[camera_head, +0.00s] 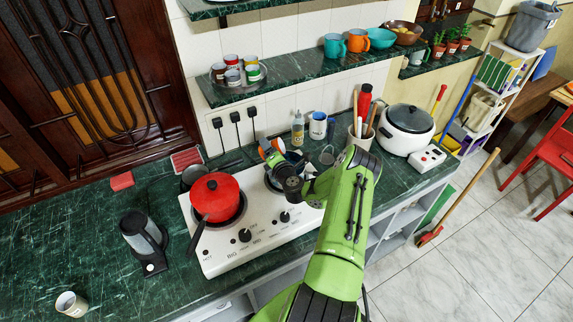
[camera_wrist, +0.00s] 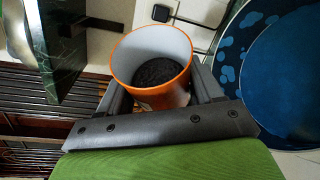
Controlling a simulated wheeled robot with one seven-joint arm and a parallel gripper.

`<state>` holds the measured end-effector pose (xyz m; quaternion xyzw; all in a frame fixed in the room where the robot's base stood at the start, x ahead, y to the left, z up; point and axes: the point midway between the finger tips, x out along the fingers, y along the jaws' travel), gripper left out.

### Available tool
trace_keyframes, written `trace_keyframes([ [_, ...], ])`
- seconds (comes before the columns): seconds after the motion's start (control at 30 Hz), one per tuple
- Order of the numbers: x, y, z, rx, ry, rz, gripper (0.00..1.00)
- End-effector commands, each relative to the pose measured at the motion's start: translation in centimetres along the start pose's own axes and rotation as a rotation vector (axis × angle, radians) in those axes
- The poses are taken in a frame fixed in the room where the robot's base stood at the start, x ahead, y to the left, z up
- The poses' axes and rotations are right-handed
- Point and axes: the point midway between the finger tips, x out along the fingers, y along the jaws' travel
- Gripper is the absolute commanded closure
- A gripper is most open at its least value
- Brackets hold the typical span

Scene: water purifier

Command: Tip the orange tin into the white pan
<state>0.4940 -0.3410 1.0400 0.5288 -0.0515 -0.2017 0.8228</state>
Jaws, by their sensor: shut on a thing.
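The orange tin (camera_head: 265,149) is held in the air above the back of the white stove. In the wrist view the tin (camera_wrist: 158,97) has a pale inside with dark, grainy contents. My gripper (camera_head: 275,155) is shut on the tin, with a finger on each side of it. In the wrist view a round vessel with a blue inside and pale outer edge (camera_wrist: 285,85) stands at the right, apart from the tin. It may be the white pan; in the head view my gripper and arm hide most of the right burner.
A red pot (camera_head: 216,196) stands on the stove's left burner. A bottle (camera_head: 298,128), a blue-and-white mug (camera_head: 318,126) and a utensil holder (camera_head: 361,138) stand behind it. A green marble shelf (camera_head: 285,77) with cups overhangs the back wall.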

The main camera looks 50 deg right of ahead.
Motion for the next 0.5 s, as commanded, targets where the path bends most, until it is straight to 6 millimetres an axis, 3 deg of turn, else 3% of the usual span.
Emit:
trace_keyframes([
  [0.5, 0.01, -0.23, -0.06, 0.029, -0.002, 0.011, 0.64],
])
